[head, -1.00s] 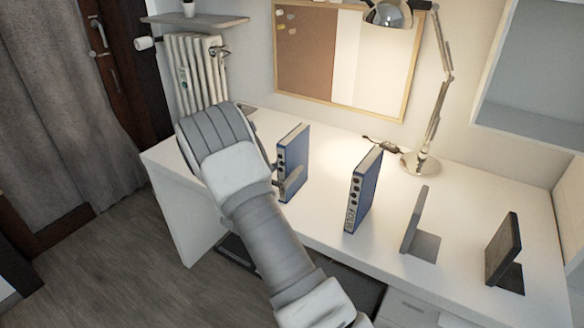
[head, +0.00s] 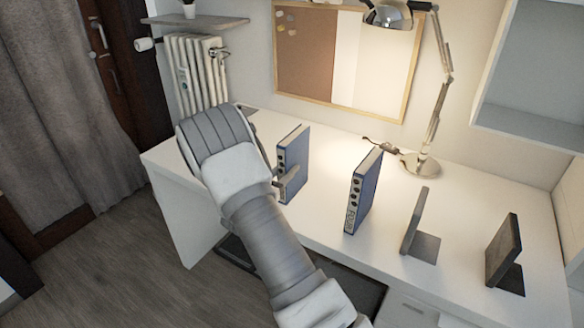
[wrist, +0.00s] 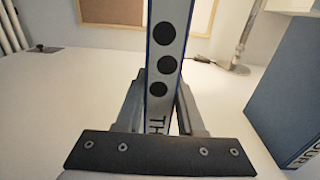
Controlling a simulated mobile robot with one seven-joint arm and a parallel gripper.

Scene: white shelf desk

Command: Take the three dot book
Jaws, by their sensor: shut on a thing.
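The three dot book (head: 292,155) stands upright on the desk, blue with a pale spine, left of the other book. In the wrist view its spine (wrist: 165,45) faces me, with three black dots and lettering beginning "TH", the rest hidden. My gripper (wrist: 160,108) has one finger on each side of the spine and is shut on the book. In the head view my arm hides part of the gripper, and one finger shows against the book's lower part.
A similar blue book (head: 363,192) with more dots stands to the right; its cover shows at the wrist view's right edge (wrist: 290,95). Two dark bookends (head: 415,228) (head: 503,250) stand further right. A lamp (head: 420,163) is behind. The desk between the books is clear.

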